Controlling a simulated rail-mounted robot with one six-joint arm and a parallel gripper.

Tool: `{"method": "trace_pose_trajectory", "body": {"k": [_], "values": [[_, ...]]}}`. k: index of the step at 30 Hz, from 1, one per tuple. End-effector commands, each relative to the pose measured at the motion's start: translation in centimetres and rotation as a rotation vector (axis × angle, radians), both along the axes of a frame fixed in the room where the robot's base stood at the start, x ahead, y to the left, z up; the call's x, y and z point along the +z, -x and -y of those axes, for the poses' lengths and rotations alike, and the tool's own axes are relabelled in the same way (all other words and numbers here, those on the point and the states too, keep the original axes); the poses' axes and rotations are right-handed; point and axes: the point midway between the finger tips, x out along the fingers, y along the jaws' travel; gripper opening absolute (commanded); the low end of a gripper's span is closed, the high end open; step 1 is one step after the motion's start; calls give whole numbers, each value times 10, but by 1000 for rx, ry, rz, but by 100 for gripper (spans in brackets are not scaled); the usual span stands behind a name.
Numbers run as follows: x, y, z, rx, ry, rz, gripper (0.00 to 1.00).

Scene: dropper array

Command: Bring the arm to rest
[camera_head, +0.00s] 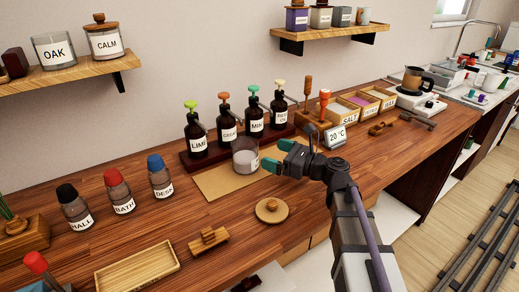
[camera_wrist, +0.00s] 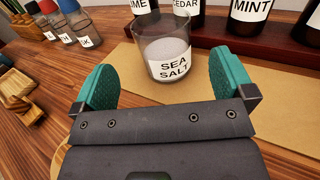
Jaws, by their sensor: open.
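My gripper (camera_head: 278,155) is held above the wooden counter with its green fingers spread and nothing between them. In the wrist view my gripper (camera_wrist: 163,90) is also open and empty. A glass jar labelled SEA SALT (camera_wrist: 165,52) stands just beyond the fingertips, apart from them. In the head view the jar (camera_head: 245,156) stands upright on a tan mat (camera_head: 215,183), to the left of my gripper. Its label is partly turned away there.
Dropper bottles stand in a dark rack (camera_head: 200,160) behind the jar. A round wooden lid (camera_head: 271,211) lies in front of the mat. A display reading 20 °C (camera_head: 335,137) stands right of my gripper. Three small capped bottles (camera_head: 118,190) and an empty wooden tray (camera_head: 137,268) are at left.

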Motion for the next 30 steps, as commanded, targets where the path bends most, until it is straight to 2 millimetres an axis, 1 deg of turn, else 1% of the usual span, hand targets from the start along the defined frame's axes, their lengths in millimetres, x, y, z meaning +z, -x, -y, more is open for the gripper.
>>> {"method": "trace_pose_trajectory", "body": {"k": [1,3,5,7,8,11,14,15,16,17,18,20,21,24,25,27,30], "values": [[0,3,5,-1,0,0,100],[0,4,8,0,0,0,100],[0,5,9,0,0,0,100],[5,7,7,7,27,16,100],[9,10,6,15,62,35,100],[29,31,3,83,292,170,100],[51,66,9,259,672,393,100],[59,83,17,367,836,492,100],[65,95,25,461,952,563,100],[70,107,34,563,1062,629,100],[79,122,49,708,1191,710,100],[92,143,73,934,1343,806,100],[101,155,89,1078,1416,852,100],[117,176,119,1369,1515,920,100],[120,180,126,1430,1528,929,100],[121,185,135,1522,1544,941,100],[117,186,139,1557,1548,946,100]]}}
